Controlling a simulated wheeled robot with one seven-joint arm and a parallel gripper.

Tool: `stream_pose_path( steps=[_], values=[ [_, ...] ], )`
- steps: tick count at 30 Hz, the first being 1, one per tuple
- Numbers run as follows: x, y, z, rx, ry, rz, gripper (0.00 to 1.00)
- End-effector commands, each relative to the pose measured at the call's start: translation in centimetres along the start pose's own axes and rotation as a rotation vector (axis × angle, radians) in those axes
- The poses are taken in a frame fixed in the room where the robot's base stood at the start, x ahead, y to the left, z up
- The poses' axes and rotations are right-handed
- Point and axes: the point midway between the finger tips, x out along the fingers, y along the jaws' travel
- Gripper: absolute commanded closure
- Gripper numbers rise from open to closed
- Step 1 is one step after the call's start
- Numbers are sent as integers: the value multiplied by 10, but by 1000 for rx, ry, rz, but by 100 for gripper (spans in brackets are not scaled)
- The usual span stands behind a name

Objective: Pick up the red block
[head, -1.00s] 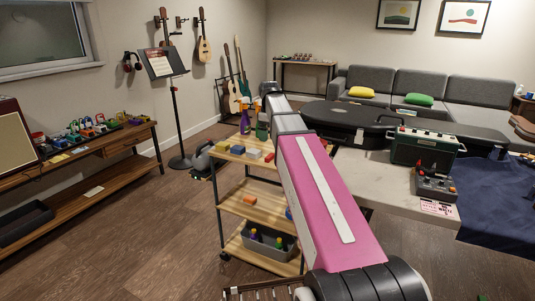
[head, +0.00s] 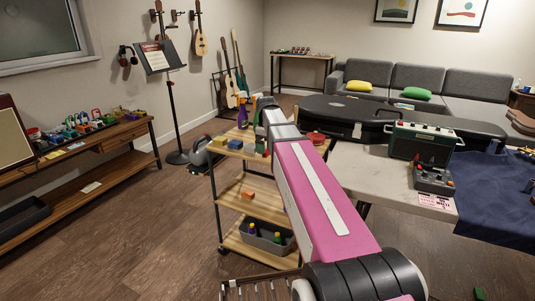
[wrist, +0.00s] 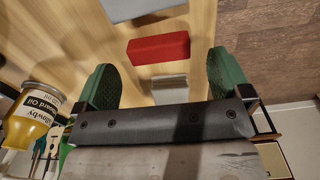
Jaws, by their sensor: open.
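The red block (wrist: 160,48) lies on the wooden top of the cart, seen in the wrist view just ahead of my fingertips. My gripper (wrist: 163,82) is open with its green fingers spread to either side, and nothing is held between them. A small grey metal-looking piece (wrist: 170,88) shows between the fingers, closer to me than the block.
A yellow-and-white labelled bottle (wrist: 32,116) stands left of my gripper. A grey block (wrist: 140,8) lies beyond the red one. The cart top's edge (wrist: 217,20) runs right of the block. In the head view, blue (head: 234,144) and yellow (head: 221,140) blocks sit on the cart.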

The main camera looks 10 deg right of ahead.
Motion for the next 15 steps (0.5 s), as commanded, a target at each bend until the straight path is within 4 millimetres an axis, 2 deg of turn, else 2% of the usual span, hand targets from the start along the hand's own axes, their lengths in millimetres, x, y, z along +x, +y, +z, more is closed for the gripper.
stream_pose_path(
  steps=[5, 12, 14, 15],
  values=[
    [19, 0, 0, 0, -1, 0, 4],
    [21, 0, 0, 0, 0, 0, 4],
    [21, 0, 0, 0, 0, 0, 24],
    [21, 0, 0, 0, 0, 0, 37]
  ],
)
